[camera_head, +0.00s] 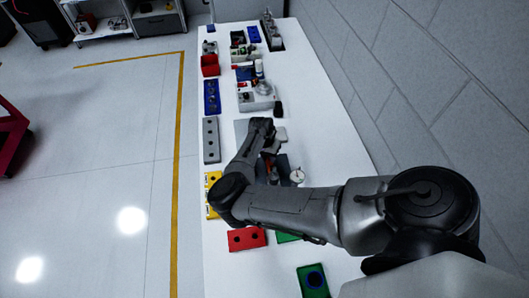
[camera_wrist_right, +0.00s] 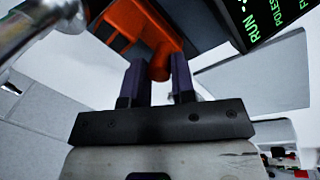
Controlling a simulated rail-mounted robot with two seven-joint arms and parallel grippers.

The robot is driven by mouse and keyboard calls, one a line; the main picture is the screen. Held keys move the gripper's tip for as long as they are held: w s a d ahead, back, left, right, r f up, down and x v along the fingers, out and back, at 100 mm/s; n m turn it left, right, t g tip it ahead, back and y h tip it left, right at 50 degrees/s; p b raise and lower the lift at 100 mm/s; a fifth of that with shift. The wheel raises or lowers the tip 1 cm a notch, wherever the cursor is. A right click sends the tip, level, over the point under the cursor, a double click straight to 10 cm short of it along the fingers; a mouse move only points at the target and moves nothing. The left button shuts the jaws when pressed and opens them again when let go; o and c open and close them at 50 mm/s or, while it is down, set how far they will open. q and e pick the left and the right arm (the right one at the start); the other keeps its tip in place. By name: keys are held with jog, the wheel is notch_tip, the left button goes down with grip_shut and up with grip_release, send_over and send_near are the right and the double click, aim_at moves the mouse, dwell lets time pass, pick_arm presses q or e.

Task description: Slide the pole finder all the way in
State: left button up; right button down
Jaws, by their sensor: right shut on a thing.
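The pole finder (camera_wrist_right: 140,22) is an orange part in the right wrist view, with a rounded stub reaching down between my fingers. My right gripper (camera_wrist_right: 157,72) is shut on it, one dark finger on each side. Its front end runs up against a dark unit (camera_wrist_right: 200,20); how deep it sits cannot be told. In the head view, my right gripper (camera_head: 271,150) is over the middle of the white table, partly hidden by my arm. A small reddish-orange piece (camera_head: 273,174) shows below it. My left gripper is not in view.
A display (camera_wrist_right: 265,20) with green text reading RUN and POLES, and a shiny metal cylinder (camera_wrist_right: 35,28), are close to the gripper.

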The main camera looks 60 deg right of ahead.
jog(key=shift+r, duration=0.1)
jog(key=c, duration=1.4)
grip_release()
jog(key=shift+a, duration=0.1)
jog(key=o, duration=0.3)
jog(key=shift+s+a, duration=0.1)
jog(key=shift+s, duration=0.05)
jog(key=shift+o, duration=0.8)
jog(key=shift+r, duration=0.35)
notch_tip(320, 180, up, 13)
jog(key=w, duration=0.2)
jog(key=shift+w+f+b, duration=0.15)
jog(key=shift+w+b, duration=0.2)
jog(key=shift+b, duration=0.05)
